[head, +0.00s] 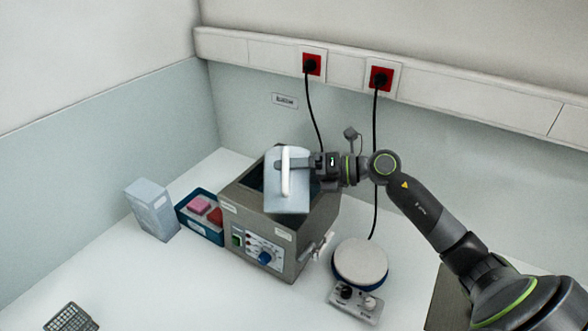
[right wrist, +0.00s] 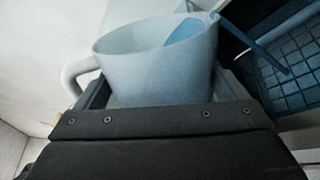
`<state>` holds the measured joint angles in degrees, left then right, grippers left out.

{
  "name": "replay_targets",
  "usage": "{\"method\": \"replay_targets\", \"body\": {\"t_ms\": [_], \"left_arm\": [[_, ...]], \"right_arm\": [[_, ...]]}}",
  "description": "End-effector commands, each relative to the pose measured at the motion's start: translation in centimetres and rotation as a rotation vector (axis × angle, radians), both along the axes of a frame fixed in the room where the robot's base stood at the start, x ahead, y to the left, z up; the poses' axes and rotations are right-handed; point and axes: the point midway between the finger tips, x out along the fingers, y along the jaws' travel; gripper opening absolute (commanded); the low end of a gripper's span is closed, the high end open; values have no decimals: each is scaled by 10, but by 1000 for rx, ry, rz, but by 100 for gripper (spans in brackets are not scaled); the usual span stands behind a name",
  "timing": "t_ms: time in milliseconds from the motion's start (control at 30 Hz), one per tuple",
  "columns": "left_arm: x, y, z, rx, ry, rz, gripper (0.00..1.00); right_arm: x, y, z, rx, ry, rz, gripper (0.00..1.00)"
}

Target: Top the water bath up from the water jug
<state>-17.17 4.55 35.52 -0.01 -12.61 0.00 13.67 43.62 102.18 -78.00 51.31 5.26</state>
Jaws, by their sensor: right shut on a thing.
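The water jug (head: 287,200) is pale blue with a white handle (head: 286,172). My right gripper (head: 308,169) is shut on the jug and holds it above the water bath (head: 236,212), a grey box with an open top and a front control panel. In the right wrist view, the jug (right wrist: 150,70) is tilted between my dark jaws (right wrist: 160,128). Blue water shows inside it, and a thin blue stream (right wrist: 250,44) runs from its lip down towards the bath's gridded floor (right wrist: 295,82). The head view hides most of the bath's opening. My left gripper is out of view.
A round-topped stirrer (head: 360,262) stands right of the bath. A blue tray (head: 196,228) with pink and red items and a pale box (head: 152,212) stand left. A wire rack (head: 70,318) lies front left. Black cables (head: 375,150) hang behind.

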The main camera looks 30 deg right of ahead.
Motion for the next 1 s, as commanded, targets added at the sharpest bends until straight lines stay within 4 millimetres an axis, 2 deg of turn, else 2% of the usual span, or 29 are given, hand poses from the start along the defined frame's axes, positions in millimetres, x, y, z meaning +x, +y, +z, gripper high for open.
{"method": "replay_targets", "body": {"t_ms": [33,167,1000], "left_arm": [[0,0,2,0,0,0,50],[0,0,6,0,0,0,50],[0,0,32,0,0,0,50]], "right_arm": [[-2,-1,-5,-1,25,2,22],[-1,-2,-5,14,52,2,22],[7,-5,8,116,214,5,22]]}}
